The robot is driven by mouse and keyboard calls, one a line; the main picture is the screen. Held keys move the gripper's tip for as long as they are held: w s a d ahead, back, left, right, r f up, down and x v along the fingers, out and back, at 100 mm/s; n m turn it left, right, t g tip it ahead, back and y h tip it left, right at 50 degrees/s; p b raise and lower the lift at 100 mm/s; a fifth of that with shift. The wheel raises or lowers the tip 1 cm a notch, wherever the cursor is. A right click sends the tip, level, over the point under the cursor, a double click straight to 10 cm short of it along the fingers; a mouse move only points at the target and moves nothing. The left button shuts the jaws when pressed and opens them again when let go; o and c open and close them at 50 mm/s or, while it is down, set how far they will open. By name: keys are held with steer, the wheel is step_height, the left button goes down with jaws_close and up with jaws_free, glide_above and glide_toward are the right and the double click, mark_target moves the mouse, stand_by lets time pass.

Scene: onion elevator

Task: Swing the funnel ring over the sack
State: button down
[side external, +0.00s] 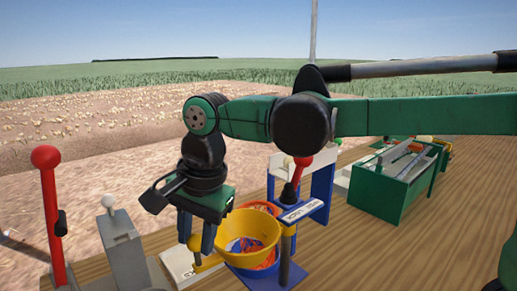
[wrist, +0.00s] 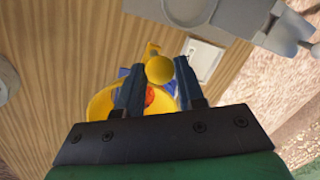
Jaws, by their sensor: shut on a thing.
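The yellow funnel ring (side external: 255,228) is at the blue stand (side external: 322,183), near the table's front edge. Orange-red material, apparently the sack (side external: 262,207), shows behind and below the ring with blue around it; much of it is hidden. My gripper (side external: 197,247) points down at the ring's left side, its fingers closed around a yellow knob. In the wrist view the round yellow knob (wrist: 159,70) sits between the fingertips, and the yellow ring (wrist: 101,104) shows behind the left finger. I cannot tell how squarely the ring lies over the sack.
A red-knobbed lever (side external: 46,158) and a grey lever box (side external: 127,245) stand at the left. A green bin (side external: 394,187) is at the right. Bare wooden table lies at the right front.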

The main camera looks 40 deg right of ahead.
steer(key=shift+w, duration=0.15)
stand_by(0.3)
steer(key=shift+w+d+m, duration=0.1)
steer(key=shift+w+m, duration=0.3)
steer(key=shift+w, duration=0.05)
steer(key=w+d+m+h, duration=0.2)
steer(key=w+d+m, duration=0.3)
steer(key=w+m, duration=0.4)
steer(key=w+d+m, duration=0.5)
steer(key=d+m, duration=0.2)
steer(key=d, duration=0.4)
steer(key=shift+g+h, duration=0.4)
steer(key=shift+d, duration=0.25)
steer(key=c, duration=0.8)
jaws_free()
steer(key=shift+c, duration=0.2)
steer(key=shift+a, duration=0.1)
